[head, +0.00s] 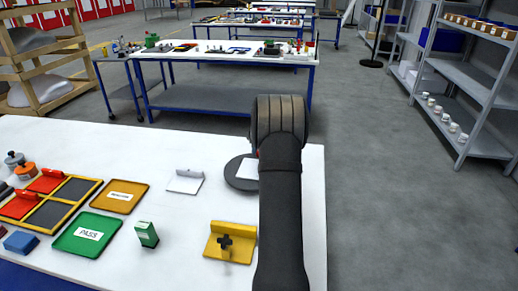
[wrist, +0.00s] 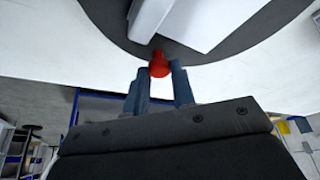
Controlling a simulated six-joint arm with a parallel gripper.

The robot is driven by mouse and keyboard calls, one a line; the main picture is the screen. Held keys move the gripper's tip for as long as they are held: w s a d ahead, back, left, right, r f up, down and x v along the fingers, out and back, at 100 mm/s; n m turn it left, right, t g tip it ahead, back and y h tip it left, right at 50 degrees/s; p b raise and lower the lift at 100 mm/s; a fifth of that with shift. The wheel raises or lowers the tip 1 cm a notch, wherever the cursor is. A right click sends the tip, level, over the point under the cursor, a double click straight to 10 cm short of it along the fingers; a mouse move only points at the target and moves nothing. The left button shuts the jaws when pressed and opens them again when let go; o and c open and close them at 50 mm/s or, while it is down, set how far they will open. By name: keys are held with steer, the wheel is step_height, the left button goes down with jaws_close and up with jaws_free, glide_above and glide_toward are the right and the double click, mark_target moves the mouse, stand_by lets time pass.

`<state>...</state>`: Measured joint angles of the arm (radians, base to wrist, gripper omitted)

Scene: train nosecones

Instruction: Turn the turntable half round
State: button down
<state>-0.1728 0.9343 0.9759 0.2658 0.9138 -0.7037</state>
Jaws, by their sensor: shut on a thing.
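The turntable (head: 236,181) is a dark grey disc near the right end of the white table, partly hidden behind my arm in the head view. In the wrist view the disc (wrist: 118,22) fills the top, with a white part (wrist: 205,20) lying on it. A red knob (wrist: 158,64) sits at the disc's rim. My gripper (wrist: 159,72) is shut on this red knob, its two blue-grey fingers on either side of it. In the head view the fingers are hidden behind my wrist, and only a speck of red shows beside it.
Left of the turntable are a white plate with a ridge (head: 185,181), a yellow fixture (head: 230,242), a green PASS tray (head: 87,234), an orange tray (head: 120,196), a green-and-white box (head: 147,235) and a yellow-framed rack (head: 92,183). The table's right edge is close to my arm.

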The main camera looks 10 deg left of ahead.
steer(key=shift+a+n, duration=0.5)
steer(key=shift+n, duration=0.2)
steer(key=c, duration=1.2)
jaws_free()
steer(key=shift+c, duration=0.2)
steer(key=shift+y, duration=0.3)
steer(key=v, duration=1.7)
steer(key=shift+w+r, duration=0.15)
steer(key=shift+r, duration=0.15)
